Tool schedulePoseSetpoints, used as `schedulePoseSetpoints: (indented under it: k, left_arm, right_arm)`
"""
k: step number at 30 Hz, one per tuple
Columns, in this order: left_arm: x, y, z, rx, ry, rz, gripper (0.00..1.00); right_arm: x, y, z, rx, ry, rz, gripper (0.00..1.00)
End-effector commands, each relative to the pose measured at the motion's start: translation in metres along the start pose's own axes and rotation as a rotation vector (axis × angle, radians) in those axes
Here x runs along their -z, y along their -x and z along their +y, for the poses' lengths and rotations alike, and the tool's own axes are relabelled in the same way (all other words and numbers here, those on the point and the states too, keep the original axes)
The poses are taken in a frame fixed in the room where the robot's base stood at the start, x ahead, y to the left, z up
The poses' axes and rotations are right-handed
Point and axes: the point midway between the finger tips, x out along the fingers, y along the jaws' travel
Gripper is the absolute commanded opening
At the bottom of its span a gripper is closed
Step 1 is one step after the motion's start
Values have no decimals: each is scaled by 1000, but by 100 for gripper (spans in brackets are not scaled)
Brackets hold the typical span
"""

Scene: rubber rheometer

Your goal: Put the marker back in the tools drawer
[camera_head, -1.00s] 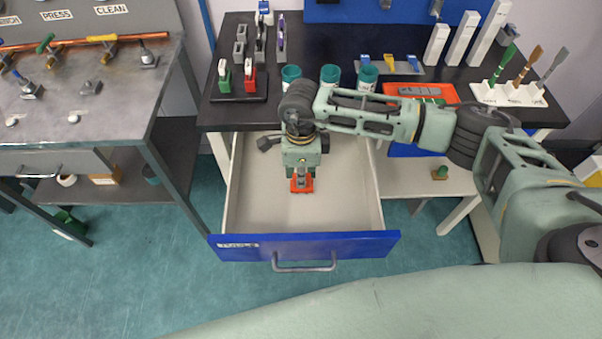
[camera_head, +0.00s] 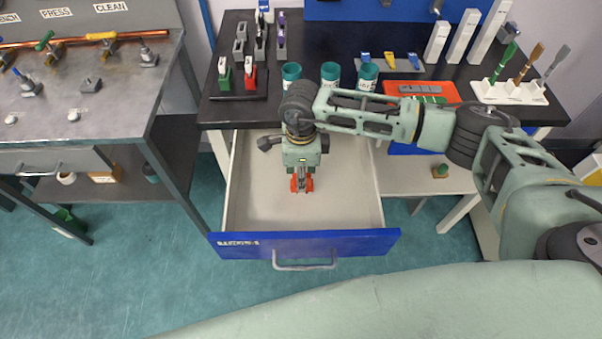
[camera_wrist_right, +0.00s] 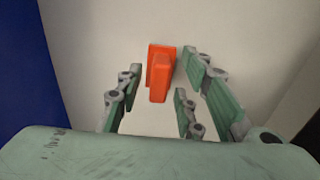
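An orange-red blocky piece, which I take to be the marker, lies at the floor of the open drawer (camera_head: 262,205). In the right wrist view the marker (camera_wrist_right: 160,75) shows between and beyond the fingertips of my right gripper (camera_wrist_right: 158,92). Those fingers are spread, with pale drawer floor visible on both sides of the marker. In the head view my right gripper (camera_head: 302,182) points down inside the drawer and partly covers the marker. My left gripper is not in view.
The drawer's blue front (camera_head: 305,245) bears a handle (camera_head: 304,262). Above is a black worktop with teal cups (camera_head: 330,75), a red tray (camera_head: 422,92) and a white tool stand (camera_head: 510,92). A grey metal bench (camera_head: 90,100) stands at left. The drawer floor around the gripper is clear.

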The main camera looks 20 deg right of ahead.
Motion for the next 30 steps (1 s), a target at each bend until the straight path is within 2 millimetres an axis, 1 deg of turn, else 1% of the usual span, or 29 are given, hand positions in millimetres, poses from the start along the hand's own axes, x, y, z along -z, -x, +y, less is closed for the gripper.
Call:
schedulePoseSetpoints:
  k: [1, 2, 5, 12, 15, 18, 21, 23, 30]
  left_arm:
    - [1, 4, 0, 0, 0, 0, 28]
    - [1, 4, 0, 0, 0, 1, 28]
    - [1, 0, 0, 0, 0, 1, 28]
    - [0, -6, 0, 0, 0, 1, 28]
    - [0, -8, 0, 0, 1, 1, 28]
    - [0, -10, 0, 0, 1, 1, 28]
    - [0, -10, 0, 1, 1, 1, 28]
    - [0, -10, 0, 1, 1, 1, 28]
    - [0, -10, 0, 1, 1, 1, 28]
  right_arm:
    - [0, 4, 0, 0, 0, 0, 34]
    - [0, 6, 0, 1, 0, -1, 34]
    - [-1, 21, -1, 3, 0, -2, 34]
    - [-1, 74, -2, 5, 1, -2, 34]
    - [0, 93, -1, 4, 1, 0, 34]
    - [0, 108, -1, 3, -1, 0, 34]
    - [0, 117, 0, 2, 0, 0, 34]
    - [0, 120, 0, 1, 0, 1, 34]
    - [0, 122, 0, 0, 0, 2, 34]
